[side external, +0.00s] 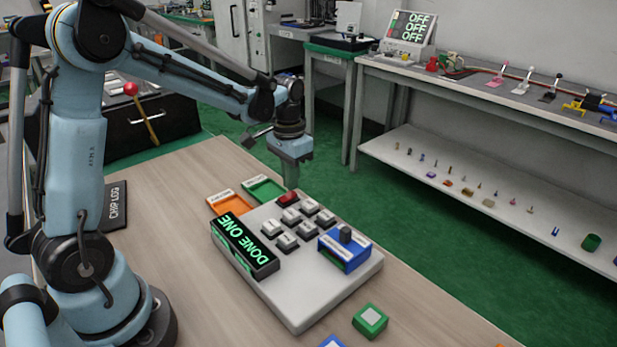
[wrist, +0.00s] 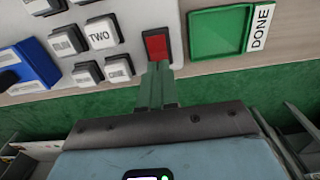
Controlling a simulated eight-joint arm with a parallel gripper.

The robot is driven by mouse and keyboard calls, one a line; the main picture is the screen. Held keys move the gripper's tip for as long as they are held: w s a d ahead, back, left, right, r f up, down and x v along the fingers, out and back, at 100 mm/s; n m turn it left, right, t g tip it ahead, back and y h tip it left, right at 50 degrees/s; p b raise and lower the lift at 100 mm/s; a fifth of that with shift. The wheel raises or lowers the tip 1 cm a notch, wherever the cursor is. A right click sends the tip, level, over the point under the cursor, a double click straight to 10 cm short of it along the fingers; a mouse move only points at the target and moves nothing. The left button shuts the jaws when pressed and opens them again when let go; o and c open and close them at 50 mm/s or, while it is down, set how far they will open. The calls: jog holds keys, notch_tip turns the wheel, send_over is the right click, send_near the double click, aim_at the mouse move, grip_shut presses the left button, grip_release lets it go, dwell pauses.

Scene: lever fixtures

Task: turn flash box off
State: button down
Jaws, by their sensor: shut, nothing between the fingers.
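No label reading "flash box" is legible. A red switch or button (side external: 288,198) sits at the console's far edge; it also shows in the wrist view (wrist: 156,45). My gripper (side external: 291,184) points down at the red part, its fingers shut and empty. In the wrist view the fingertips (wrist: 158,68) are right at its near edge; I cannot tell whether they touch it.
Several white-topped buttons (side external: 291,216) and a blue box (side external: 350,255) with a dark knob (side external: 345,234) sit on the console. A green tray (side external: 263,188) and an orange tray (side external: 229,203) lie beside it. A green block (side external: 370,320) stands in front.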

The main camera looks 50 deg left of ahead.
aim_at(291, 195)
jog(key=shift+f, duration=0.8)
dwell(0.4)
jog(key=shift+r, duration=3.5)
jog(key=s+d+r+t, duration=0.1)
jog(key=s+d+t, duration=0.6)
jog(key=s, duration=0.4)
jog(key=shift+d+r, duration=0.4)
